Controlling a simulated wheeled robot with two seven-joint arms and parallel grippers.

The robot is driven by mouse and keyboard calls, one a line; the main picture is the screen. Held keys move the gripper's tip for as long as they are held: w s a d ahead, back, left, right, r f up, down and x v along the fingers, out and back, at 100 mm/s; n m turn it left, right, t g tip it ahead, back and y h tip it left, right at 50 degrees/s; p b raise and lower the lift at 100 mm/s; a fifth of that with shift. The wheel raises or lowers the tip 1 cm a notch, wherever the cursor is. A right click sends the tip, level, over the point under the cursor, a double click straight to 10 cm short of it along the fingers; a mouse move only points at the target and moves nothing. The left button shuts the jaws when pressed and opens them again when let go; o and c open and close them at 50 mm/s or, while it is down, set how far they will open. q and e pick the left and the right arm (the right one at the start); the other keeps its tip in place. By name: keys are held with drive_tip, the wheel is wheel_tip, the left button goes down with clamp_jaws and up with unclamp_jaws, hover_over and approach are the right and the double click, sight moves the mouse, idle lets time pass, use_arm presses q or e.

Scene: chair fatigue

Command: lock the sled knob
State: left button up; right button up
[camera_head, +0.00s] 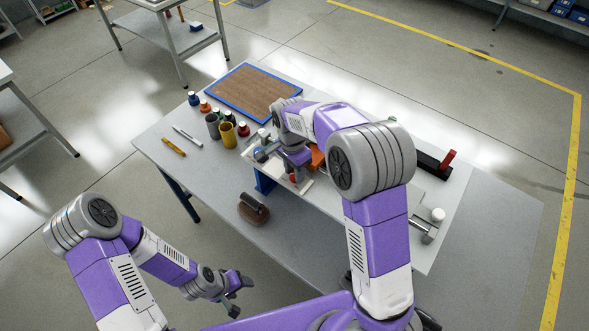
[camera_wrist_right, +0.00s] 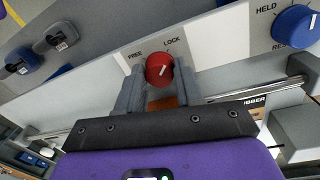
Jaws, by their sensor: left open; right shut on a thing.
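The red sled knob (camera_wrist_right: 160,69) sits on a pale panel between the FREE and LOCK labels in the right wrist view. Its white pointer line tilts up and right, roughly toward LOCK. My right gripper (camera_wrist_right: 159,77) is shut on the knob, one finger on each side. In the head view the right gripper (camera_head: 295,166) is at the fixture on the table, with a bit of red showing below it; my arm hides much of the fixture. My left gripper (camera_head: 239,291) is open and empty, low in front of the table, away from the knob.
A blue knob (camera_wrist_right: 296,27) with a HELD label is right of the red one.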

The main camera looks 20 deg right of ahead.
drive_tip(key=o, duration=1)
drive_tip(key=shift+o, duration=0.2)
drive_tip(key=shift+r, duration=0.1)
drive_tip(key=r, duration=0.7)
drive_tip(key=shift+w+a+r, duration=0.1)
drive_tip(key=shift+w+r, duration=0.1)
drive_tip(key=shift+w, duration=0.1)
